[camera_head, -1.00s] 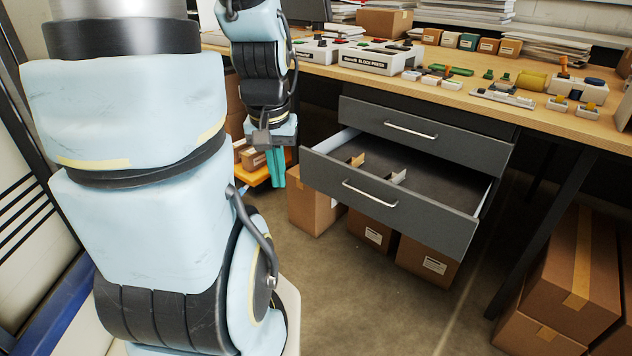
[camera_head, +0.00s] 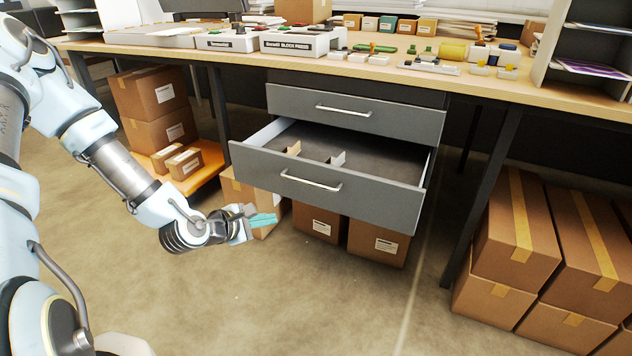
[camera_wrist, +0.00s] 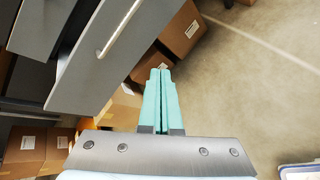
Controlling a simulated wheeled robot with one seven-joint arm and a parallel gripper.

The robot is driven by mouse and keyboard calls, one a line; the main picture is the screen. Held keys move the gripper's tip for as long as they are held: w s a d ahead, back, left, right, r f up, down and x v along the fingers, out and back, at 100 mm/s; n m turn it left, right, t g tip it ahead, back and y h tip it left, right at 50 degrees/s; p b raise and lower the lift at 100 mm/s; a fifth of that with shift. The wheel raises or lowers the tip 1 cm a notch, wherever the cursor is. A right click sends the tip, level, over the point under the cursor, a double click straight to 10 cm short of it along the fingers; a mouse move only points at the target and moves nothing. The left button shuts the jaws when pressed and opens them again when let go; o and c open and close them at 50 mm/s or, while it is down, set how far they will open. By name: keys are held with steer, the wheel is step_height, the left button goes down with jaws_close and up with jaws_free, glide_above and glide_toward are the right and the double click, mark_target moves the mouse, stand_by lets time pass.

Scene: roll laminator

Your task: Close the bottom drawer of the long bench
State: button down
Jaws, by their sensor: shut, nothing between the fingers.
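The bottom drawer (camera_head: 330,185) of the long bench (camera_head: 400,72) is pulled open. Its grey front has a silver bar handle (camera_head: 311,181), and small dividers show inside. The drawer above it (camera_head: 350,112) is shut. My gripper (camera_head: 264,220), with teal fingers, is below and left of the drawer front in the head view, apart from it. Its fingers are together and empty. In the wrist view the fingers (camera_wrist: 160,72) point past the drawer front (camera_wrist: 95,75), which is at the upper left with its handle (camera_wrist: 120,28).
Cardboard boxes (camera_head: 318,222) stand under the drawers. More boxes (camera_head: 515,235) are stacked on the floor at the right, beside a dark bench leg (camera_head: 485,190). An orange low shelf (camera_head: 192,178) with small boxes is at the left. The floor before the drawer is clear.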

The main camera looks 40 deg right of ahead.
steer(key=s+d+n+t+h+b, duration=0.1)
steer(key=s+d+n+t+h, duration=0.15)
steer(key=d+n, duration=0.3)
steer(key=n+t+h, duration=0.2)
steer(key=n+t, duration=0.1)
steer(key=n, duration=0.4)
glide_toward(322, 169)
steer(key=shift+m+g, duration=0.25)
steer(key=x, duration=0.6)
steer(key=shift+w+d+r+p, duration=0.25)
steer(key=shift+d+r+p, duration=0.05)
steer(key=shift+p, duration=0.1)
steer(key=shift+d, duration=0.1)
